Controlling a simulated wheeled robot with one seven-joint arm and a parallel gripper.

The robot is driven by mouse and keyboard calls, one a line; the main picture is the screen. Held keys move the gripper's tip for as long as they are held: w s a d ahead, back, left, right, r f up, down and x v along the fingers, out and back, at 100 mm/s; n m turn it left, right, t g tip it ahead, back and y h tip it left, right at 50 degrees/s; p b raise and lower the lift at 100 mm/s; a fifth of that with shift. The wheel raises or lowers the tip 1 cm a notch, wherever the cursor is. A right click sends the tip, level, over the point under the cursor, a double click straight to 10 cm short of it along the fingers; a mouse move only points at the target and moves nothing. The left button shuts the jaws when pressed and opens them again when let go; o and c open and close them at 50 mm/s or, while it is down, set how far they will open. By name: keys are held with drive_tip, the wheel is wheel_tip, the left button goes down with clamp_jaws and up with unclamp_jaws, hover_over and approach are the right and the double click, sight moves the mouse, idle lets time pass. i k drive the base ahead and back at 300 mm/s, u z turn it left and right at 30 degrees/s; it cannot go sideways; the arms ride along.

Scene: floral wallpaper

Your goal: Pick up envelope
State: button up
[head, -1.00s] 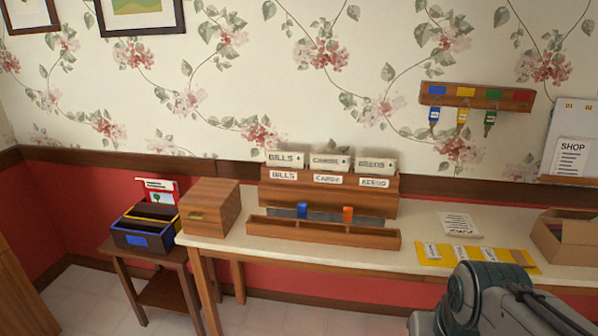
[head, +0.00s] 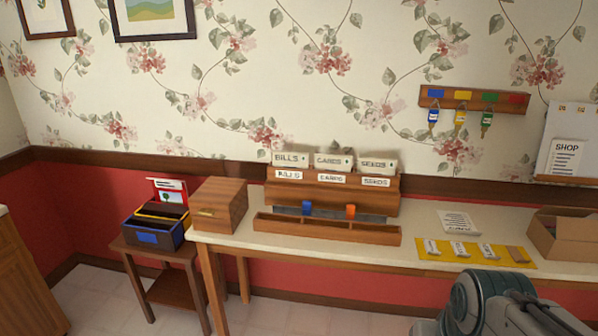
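No single item is clearly marked as the envelope. White cards or envelopes labelled BILLS (head: 290,159), CARDS (head: 333,160) and SEEDS (head: 377,164) stand upright in a wooden sorter (head: 385,200) on the long table. A loose white printed sheet (head: 459,222) lies flat to the right of the sorter. It could be a letter or an envelope; I cannot tell. My arm shows at the bottom right, in front of the table. My gripper is outside the view.
A wooden box (head: 219,204) sits on the table's left end. A yellow mat (head: 435,254) with labelled pieces and an open carton (head: 549,236) are at the right. A blue-fronted bin (head: 150,238) stands on a low side table. A key rack (head: 475,98) hangs above.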

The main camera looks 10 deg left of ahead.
sight(279, 159)
drive_tip(key=z, duration=0.3)
drive_tip(key=k, duration=0.2)
drive_tip(key=u, duration=1.45)
drive_tip(key=i, duration=2.25)
drive_tip(key=z, duration=0.65)
